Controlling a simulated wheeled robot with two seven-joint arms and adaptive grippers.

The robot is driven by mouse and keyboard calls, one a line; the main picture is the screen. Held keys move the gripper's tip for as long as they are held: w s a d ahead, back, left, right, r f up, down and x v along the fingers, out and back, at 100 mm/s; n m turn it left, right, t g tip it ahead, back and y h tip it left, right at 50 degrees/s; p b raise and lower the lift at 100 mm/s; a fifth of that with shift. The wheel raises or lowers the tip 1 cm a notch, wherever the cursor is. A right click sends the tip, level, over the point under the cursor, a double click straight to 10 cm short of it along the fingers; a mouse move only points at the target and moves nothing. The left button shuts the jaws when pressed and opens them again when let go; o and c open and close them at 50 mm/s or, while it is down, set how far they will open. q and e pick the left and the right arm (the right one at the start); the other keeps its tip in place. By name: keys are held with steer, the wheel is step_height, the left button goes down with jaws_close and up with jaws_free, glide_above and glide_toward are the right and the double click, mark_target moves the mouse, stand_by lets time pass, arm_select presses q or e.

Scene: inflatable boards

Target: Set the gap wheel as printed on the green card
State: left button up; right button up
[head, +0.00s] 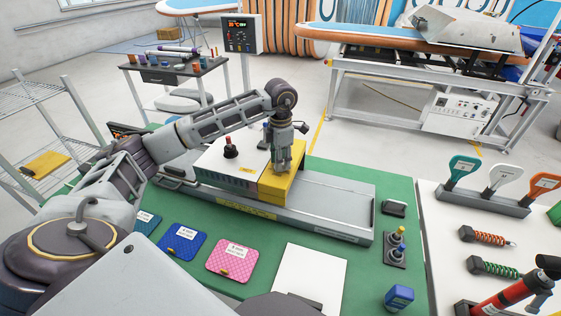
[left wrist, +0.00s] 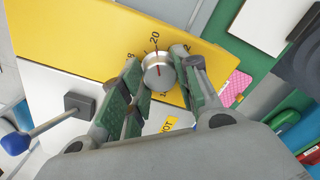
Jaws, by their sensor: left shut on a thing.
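The gap wheel (left wrist: 158,74) is a round silver knob on the yellow panel (left wrist: 90,45) of the machine, with a printed scale around it. The number 20 reads beside it; a small red mark shows on its face. My left gripper (left wrist: 160,88) is shut on the wheel, one finger on each side; it also shows in the head view (head: 283,165), over the machine's yellow end (head: 280,188), where it hides the wheel. A teal-green card (head: 147,219) lies at the left on the green mat, partly behind my arm; its print is too small to read.
A blue card (head: 181,243) and a pink card (head: 232,262) lie in front of the machine.

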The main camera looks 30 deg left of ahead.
arm_select(q)
steer(key=n, duration=0.3)
steer(key=shift+n+b, duration=0.3)
steer(key=shift+b, duration=0.1)
steer(key=n, duration=0.3)
steer(key=shift+n, duration=0.4)
steer(key=n, duration=0.2)
steer(key=shift+n+b, duration=0.35)
steer(key=shift+n, duration=0.65)
steer(key=o, duration=1)
steer(key=shift+c, duration=0.2)
steer(key=shift+o, duration=0.3)
